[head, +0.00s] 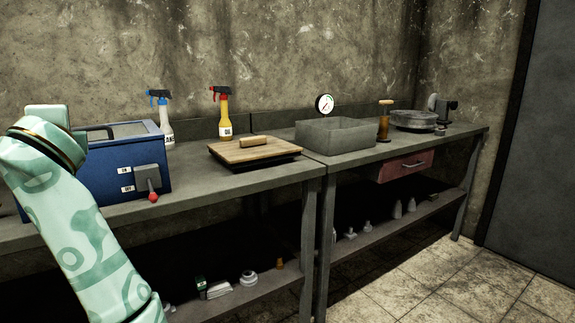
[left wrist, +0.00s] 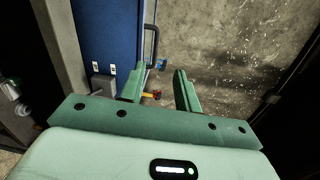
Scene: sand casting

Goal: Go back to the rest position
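My left arm rises along the left edge of the head view, in front of the blue box (head: 110,165). Its gripper cannot be made out clearly there. In the left wrist view my left gripper (left wrist: 158,82) has its two green fingers apart, with nothing held between them. The blue box (left wrist: 102,35) and its dark handle (left wrist: 151,35) show beyond the fingers, to the left of the gap. Whether the fingers are close to the handle cannot be judged. My right arm and right gripper are in neither view.
Two grey workbenches run along the wall. They carry spray bottles (head: 165,122) (head: 225,118), a wooden board (head: 254,150) with a roller (head: 254,141), a grey bin (head: 335,134) and a gauge (head: 324,103). A red drawer (head: 405,166) sits below. Tiled floor (head: 440,280) is clear at right.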

